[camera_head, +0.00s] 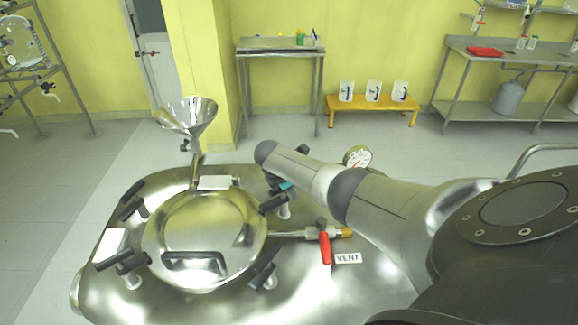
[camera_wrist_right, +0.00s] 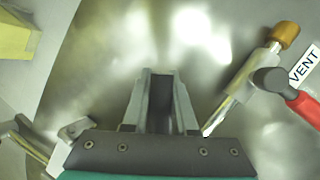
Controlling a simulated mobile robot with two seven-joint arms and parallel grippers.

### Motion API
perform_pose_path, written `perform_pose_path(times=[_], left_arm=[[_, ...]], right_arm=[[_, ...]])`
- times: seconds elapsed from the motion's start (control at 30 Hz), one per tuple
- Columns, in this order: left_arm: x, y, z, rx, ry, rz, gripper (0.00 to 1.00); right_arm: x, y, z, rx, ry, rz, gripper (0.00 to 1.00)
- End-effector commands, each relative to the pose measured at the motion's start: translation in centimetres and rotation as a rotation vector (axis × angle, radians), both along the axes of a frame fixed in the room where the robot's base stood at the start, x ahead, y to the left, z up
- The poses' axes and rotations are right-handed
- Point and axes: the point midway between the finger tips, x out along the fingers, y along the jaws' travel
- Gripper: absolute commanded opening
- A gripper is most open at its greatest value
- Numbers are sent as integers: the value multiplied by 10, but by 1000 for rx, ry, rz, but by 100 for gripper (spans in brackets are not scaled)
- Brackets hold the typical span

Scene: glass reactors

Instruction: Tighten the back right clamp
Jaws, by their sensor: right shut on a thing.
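The back right clamp (camera_head: 273,204) has a black handle on a pale stem at the right rear of the round steel lid (camera_head: 205,225). My right gripper (camera_head: 281,190) is low over it, with its dark and teal body partly hidden behind my arm. In the right wrist view my right gripper (camera_wrist_right: 159,85) has its two grey fingers closed around a dark bar, which looks like the clamp's handle. The exact contact is hard to see. My left gripper is not in view.
Other black-handled clamps stand at the lid's back left (camera_head: 132,205), front left (camera_head: 122,262) and front right (camera_head: 264,276). A red-handled vent valve (camera_head: 325,247) and a pressure gauge (camera_head: 357,158) are close to my right arm. A steel funnel (camera_head: 187,114) rises behind the lid.

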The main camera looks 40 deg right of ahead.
Motion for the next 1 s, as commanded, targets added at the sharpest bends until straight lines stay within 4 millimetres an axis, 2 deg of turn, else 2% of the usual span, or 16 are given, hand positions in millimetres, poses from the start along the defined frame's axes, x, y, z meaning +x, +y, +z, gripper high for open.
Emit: perform_pose_path(times=[0.3,0.87,0.9,1.0], left_arm=[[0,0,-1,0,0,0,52],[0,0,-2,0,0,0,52],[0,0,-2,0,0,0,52],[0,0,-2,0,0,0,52]], right_arm=[[-4,1,-2,4,2,-123,0],[-6,1,-2,4,3,-150,0],[-6,1,-2,4,3,-149,30],[-5,1,-2,4,2,-149,42]])
